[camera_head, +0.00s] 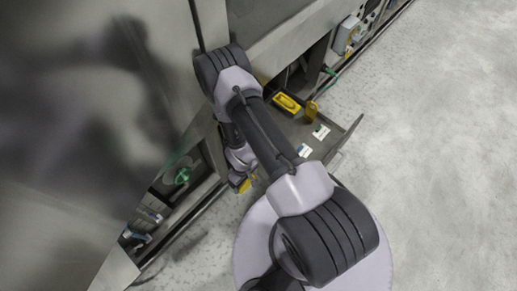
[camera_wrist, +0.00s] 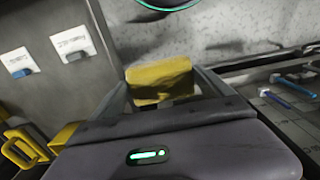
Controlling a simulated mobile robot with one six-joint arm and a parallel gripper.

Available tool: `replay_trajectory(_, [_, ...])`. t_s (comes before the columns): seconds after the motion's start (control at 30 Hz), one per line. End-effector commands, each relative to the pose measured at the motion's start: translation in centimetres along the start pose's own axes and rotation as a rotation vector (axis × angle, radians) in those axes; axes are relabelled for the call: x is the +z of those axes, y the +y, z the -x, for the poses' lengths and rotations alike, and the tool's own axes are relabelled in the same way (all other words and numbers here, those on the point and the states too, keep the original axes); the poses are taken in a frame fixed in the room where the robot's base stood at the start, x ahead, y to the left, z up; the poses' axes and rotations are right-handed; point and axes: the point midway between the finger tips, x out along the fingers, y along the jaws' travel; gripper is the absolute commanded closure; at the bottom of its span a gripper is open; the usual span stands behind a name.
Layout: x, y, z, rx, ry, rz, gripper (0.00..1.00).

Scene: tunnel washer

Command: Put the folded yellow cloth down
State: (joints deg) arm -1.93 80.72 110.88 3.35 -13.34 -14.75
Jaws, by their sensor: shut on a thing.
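The folded yellow cloth (camera_wrist: 162,80) is between the two fingers of my gripper (camera_wrist: 162,92) in the wrist view. The gripper is shut on it, and its lower edge is partly hidden by the gripper body. In the head view a small yellow patch of the cloth (camera_head: 245,186) shows at the end of my arm, beside the open tray. My gripper (camera_head: 241,180) is small there and partly hidden by my arm. Whether the cloth touches any surface cannot be told.
A grey tray (camera_head: 340,142) projects from the machine, holding a yellow case (camera_head: 286,103), another yellow item (camera_head: 311,112) and white cards (camera_head: 321,132). A green handwheel (camera_head: 183,175) is left of my arm. Blue (camera_wrist: 298,85) and pink-tipped (camera_wrist: 275,97) items lie right. Open floor (camera_head: 440,150) is right.

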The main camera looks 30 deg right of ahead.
Motion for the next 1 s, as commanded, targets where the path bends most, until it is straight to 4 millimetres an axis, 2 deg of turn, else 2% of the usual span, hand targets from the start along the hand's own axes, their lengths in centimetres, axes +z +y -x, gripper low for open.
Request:
replay_trajectory(0.07, [-0.4,1.6,-0.4,0.001,0.003,-0.007,0.48])
replay_trajectory(0.3, [-1.8,9.2,-1.3,0.002,0.004,-0.008,0.48])
replay_trajectory(0.5, [-2.6,14.0,-1.7,0.001,0.002,-0.003,0.48])
replay_trajectory(0.67, [-2.9,15.4,-1.8,0.000,0.000,-0.002,0.48])
replay_trajectory(0.87, [-2.9,15.5,-5.2,0.000,0.000,-0.001,0.48])
replay_trajectory(1.0, [-2.9,15.5,-5.0,0.000,0.001,-0.001,0.48])
